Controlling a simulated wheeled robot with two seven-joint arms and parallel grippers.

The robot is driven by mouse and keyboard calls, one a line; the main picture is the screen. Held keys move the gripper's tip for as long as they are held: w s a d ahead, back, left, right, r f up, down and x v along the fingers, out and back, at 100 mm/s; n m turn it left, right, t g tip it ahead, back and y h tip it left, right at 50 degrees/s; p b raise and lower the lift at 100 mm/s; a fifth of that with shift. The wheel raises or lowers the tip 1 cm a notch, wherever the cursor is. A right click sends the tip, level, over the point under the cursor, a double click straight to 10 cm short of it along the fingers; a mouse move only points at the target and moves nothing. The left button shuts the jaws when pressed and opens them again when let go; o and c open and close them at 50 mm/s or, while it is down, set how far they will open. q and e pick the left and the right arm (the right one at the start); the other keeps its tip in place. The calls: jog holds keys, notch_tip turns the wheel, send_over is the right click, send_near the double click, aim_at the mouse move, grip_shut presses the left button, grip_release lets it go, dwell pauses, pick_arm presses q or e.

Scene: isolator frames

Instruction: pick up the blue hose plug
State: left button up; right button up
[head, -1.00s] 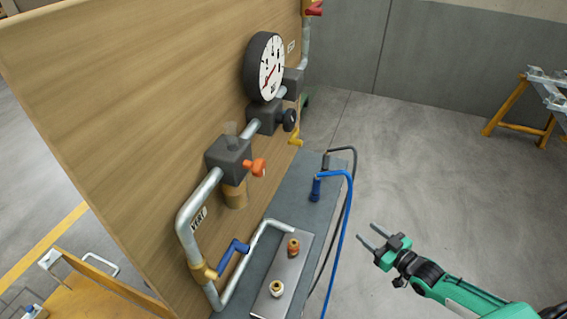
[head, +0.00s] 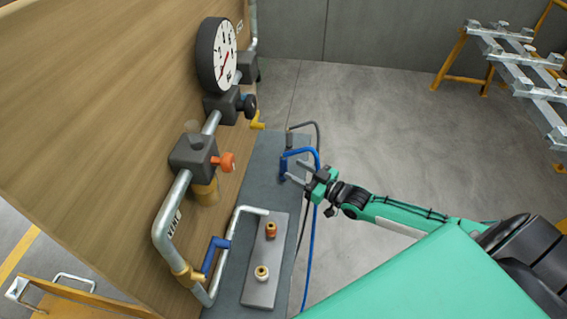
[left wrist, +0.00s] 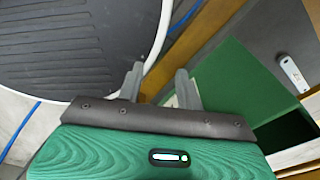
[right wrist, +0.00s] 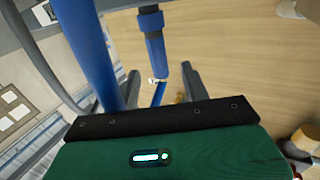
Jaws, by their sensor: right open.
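The blue hose plug (head: 283,168) stands on the grey bench top, with its blue hose arching right and down over the bench edge. My right gripper (head: 296,171) is open, its fingers pointing left at the plug from just right of it. In the right wrist view the plug (right wrist: 155,50) shows beyond and between the spread fingertips (right wrist: 161,82); I cannot tell whether they touch it. The blue hose (right wrist: 92,50) runs large and close at the left there. My left gripper (left wrist: 158,85) shows only in its wrist view, open with nothing between its fingers.
A black hose (head: 318,140) arches close behind the plug. A wooden panel (head: 90,110) carries pipes, valves and a gauge (head: 217,55) on the left. A metal plate (head: 262,285) with two fittings lies on the bench nearer me.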

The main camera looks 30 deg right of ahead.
aim_at(286, 165)
jog(key=shift+w+a, duration=0.15)
jog(key=shift+w, duration=0.2)
jog(key=shift+w+a+p, duration=0.25)
jog(key=shift+w+p, duration=0.15)
jog(key=shift+w, duration=0.15)
jog(key=p+x, duration=0.1)
jog(key=x, duration=0.1)
jog(key=shift+w+a+f, duration=0.1)
jog(key=shift+w+f, duration=0.1)
jog(key=shift+w, duration=0.2)
jog(key=shift+w+a+f, duration=0.1)
jog(key=shift+w+a, duration=0.15)
jog(key=shift+w, duration=0.2)
grip_shut()
